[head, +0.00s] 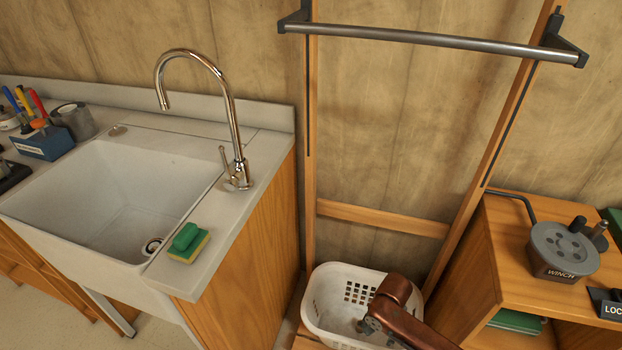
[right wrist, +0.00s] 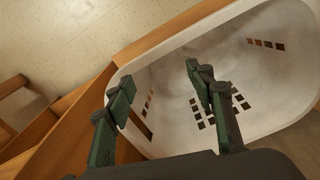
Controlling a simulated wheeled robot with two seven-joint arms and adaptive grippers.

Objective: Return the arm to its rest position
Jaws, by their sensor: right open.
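My right arm comes in at the bottom right of the head view as a brown-red link (head: 400,298). My right gripper (head: 374,324) is partly hidden by that link, over the white laundry basket (head: 322,305). In the right wrist view the gripper (right wrist: 160,88) has its two green-padded fingers spread apart with nothing between them. The basket (right wrist: 260,45) is beyond the fingers there, and the part of its inside that shows looks empty. I cannot tell how far the fingertips are from it. My left gripper is not in view.
A wooden frame with a metal bar (head: 430,41) rises behind the basket. A wooden cabinet with a winch (head: 562,250) stands close on the right. A sink (head: 115,190) with a tall faucet (head: 237,130) and a sponge (head: 188,243) is on the left.

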